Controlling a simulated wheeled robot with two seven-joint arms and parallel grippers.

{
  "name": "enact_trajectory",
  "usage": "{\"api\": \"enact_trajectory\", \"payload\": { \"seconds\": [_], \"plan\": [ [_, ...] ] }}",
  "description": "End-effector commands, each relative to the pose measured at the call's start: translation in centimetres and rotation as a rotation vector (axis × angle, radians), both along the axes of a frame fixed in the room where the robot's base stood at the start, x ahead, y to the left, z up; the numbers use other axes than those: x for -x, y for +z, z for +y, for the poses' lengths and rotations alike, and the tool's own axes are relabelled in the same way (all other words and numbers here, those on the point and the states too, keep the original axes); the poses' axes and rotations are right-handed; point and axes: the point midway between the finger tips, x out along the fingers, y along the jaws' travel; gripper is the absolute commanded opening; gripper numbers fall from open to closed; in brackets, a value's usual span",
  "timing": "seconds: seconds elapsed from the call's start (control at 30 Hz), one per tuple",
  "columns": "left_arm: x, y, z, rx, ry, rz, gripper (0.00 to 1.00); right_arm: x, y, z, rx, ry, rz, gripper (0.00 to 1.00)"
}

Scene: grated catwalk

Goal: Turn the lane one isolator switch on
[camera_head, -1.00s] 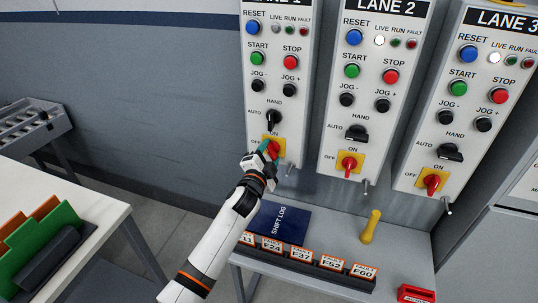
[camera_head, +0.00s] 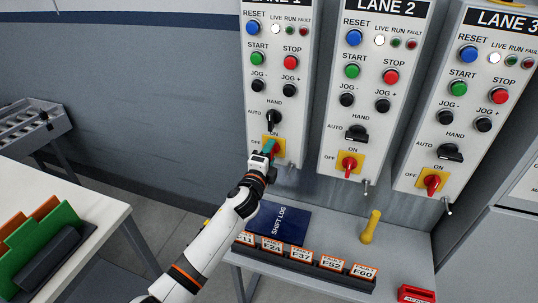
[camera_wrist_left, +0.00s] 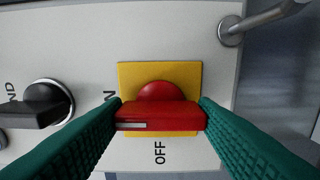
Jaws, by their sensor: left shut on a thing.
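The lane one isolator switch has a red handle (camera_wrist_left: 160,117) on a yellow plate (camera_head: 279,143), low on the lane one panel (camera_head: 271,75). My left gripper (camera_head: 270,148) is at it, its teal fingers shut on the handle's two ends in the left wrist view (camera_wrist_left: 160,112). There the handle lies straight across, its white mark at the left end, towards the partly hidden ON label. The OFF label (camera_wrist_left: 160,152) is below the handle. My right gripper is not in view.
The lane two isolator (camera_head: 348,164) and lane three isolator (camera_head: 431,182) are to the right, with white LIVE lamps. The black HAND/AUTO knob (camera_wrist_left: 45,103) is close to my left finger. Below are a shift log (camera_head: 279,222), fault tags and a yellow-handled object (camera_head: 371,227).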

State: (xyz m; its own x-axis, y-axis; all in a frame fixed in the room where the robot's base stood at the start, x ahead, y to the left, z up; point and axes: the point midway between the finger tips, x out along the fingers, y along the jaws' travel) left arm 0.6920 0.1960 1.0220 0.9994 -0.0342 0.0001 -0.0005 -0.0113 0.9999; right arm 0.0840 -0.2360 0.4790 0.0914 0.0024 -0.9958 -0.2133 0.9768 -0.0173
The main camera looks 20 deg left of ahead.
Motion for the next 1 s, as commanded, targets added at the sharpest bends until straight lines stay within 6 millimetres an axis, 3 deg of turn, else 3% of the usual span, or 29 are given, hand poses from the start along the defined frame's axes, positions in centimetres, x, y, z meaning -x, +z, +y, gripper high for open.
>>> {"api": "enact_trajectory", "payload": {
  "seconds": [0.33, 0.37, 0.47, 0.8, 1.0],
  "plan": [
    [0.0, -0.1, 0.0, -0.008, 0.000, 0.002, 0.30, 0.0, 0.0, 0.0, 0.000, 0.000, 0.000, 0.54],
    [0.0, -0.1, 0.0, -0.008, 0.000, 0.001, 0.58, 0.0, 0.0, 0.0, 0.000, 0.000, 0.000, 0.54],
    [0.0, -0.1, 0.0, -0.007, 0.000, 0.001, 0.74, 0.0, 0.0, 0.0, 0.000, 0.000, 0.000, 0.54],
    [0.3, 0.0, 0.0, -0.005, 0.000, 0.000, 0.75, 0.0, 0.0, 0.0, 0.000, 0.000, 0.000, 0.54],
    [2.9, -0.2, 0.1, -0.006, -0.001, 0.001, 0.75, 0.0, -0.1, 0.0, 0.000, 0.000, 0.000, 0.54]
  ]
}}
